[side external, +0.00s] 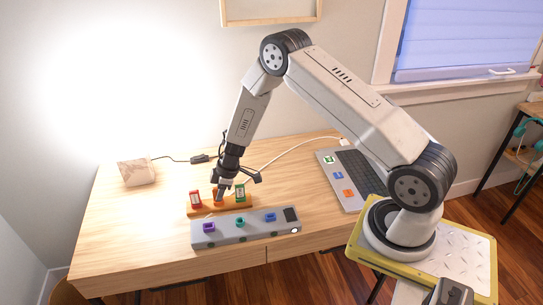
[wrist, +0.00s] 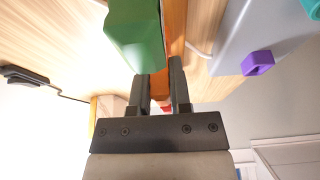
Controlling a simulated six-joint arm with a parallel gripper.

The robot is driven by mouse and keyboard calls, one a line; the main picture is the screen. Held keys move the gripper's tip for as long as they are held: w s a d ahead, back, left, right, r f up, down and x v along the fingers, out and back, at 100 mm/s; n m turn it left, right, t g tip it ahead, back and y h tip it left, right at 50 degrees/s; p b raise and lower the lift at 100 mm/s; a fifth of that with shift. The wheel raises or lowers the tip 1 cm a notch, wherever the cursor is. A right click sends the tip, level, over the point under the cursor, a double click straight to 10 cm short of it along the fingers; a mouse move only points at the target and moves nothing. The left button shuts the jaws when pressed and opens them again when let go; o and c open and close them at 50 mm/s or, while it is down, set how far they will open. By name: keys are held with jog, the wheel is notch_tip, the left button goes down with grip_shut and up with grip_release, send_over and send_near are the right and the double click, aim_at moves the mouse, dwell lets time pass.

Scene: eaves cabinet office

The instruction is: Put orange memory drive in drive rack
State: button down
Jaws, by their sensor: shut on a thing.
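The drive rack (side external: 233,209) is a low orange-brown block on the desk, with a red drive (side external: 195,200) at its left end and a green drive (side external: 240,194) at its right. My gripper (side external: 219,191) points down over the rack between these two. In the wrist view my gripper (wrist: 160,88) is shut on the orange memory drive (wrist: 159,84), which shows as an orange patch between the fingers. The green drive (wrist: 137,40) is close beside the fingers there. The fingers hide most of the orange drive, so I cannot tell how deep it sits in the rack.
A grey box (side external: 240,232) with purple, teal and blue pieces lies just in front of the rack. A laptop (side external: 345,185) is to the right, and a paper-wrapped packet (side external: 136,172) with a black cable adapter is at the back left. The desk's left front is clear.

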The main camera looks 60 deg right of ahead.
jog(key=shift+c, duration=2.4)
grip_release()
jog(key=shift+r, duration=0.1)
jog(key=v, duration=0.7)
jog(key=shift+r, duration=0.25)
